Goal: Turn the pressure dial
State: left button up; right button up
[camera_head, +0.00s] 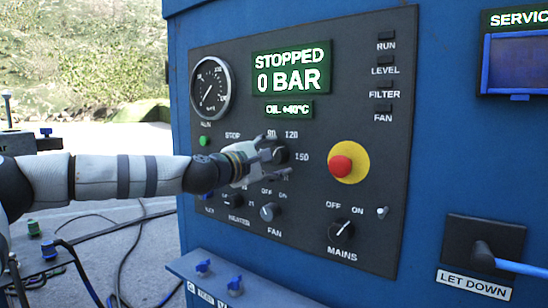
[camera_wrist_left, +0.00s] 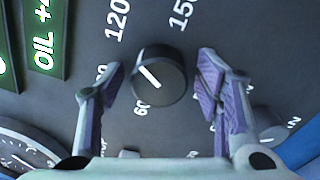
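The pressure dial (camera_head: 281,155) is a round black knob on the dark control panel, with 80, 120 and 150 printed around it. In the left wrist view the dial (camera_wrist_left: 172,88) shows a white pointer line on its face, slanting on the side towards the 60 and 80 marks; the exact setting is unclear. My left gripper (camera_head: 274,157) is at the panel, its fingers on either side of the dial. In the wrist view my left gripper (camera_wrist_left: 161,70) is open, with a gap between each finger and the knob. My right gripper is not in view.
The display (camera_head: 291,70) reads STOPPED, 0 BAR. A gauge (camera_head: 210,88) is at upper left. A red emergency button (camera_head: 341,166) is close right of the dial. FAN (camera_head: 270,212) and MAINS (camera_head: 341,231) switches sit below. A LET DOWN lever (camera_head: 484,256) sticks out at lower right.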

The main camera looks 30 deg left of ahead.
pick_arm(q)
jog(key=s, duration=1.2)
jog(key=shift+a, duration=0.45)
